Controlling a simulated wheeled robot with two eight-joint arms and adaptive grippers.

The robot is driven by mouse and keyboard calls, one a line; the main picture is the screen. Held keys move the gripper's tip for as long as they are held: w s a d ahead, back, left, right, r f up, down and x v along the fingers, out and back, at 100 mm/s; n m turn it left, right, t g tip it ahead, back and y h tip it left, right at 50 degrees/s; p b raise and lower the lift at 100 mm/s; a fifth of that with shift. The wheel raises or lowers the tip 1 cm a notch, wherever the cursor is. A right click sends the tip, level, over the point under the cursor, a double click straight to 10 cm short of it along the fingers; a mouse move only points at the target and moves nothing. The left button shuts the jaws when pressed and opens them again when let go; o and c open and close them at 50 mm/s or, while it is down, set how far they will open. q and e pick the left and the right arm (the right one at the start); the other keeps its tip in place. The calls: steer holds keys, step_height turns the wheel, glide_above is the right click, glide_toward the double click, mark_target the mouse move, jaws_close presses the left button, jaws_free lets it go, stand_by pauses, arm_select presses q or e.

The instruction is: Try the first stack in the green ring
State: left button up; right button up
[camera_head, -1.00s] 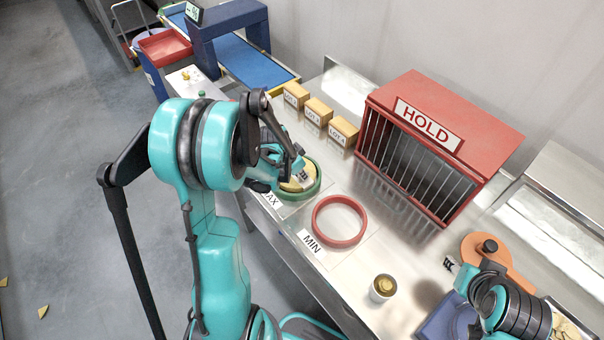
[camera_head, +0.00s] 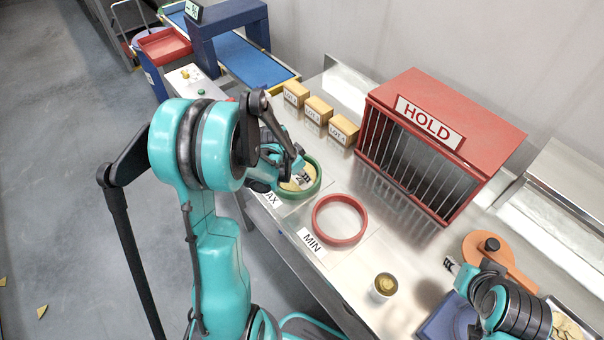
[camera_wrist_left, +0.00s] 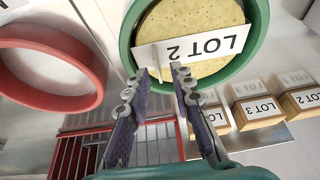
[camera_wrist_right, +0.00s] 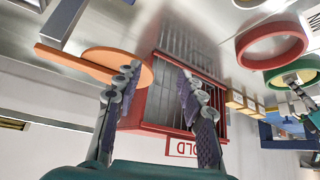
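The green ring (camera_head: 300,192) lies on the steel bench, its MAX label partly hidden by my left arm. A pale yellow round chip stack (camera_wrist_left: 190,22) sits within the green ring in the left wrist view, with a white LOT 2 tag (camera_wrist_left: 196,47) across it. My left gripper (camera_wrist_left: 162,72) is at the tag; its fingertips are apart on either side of the tag's thin white stem, with no clear contact. The red ring (camera_head: 340,220), labelled MIN, lies empty beside it. My right gripper (camera_wrist_right: 157,72) is open and empty above the bench's near right part.
Small LOT boxes (camera_head: 318,110) stand at the back. The red HOLD cage (camera_head: 440,140) stands right of them. A cup with yellow contents (camera_head: 383,287) and an orange round-ended piece (camera_head: 490,250) are nearer. A blue conveyor (camera_head: 240,62) is at the far left.

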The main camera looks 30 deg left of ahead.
arm_select(q)
steer(key=shift+r, duration=0.1)
steer(key=v, duration=1.1)
steer(key=shift+s+r, duration=0.2)
steer(key=shift+r, duration=0.1)
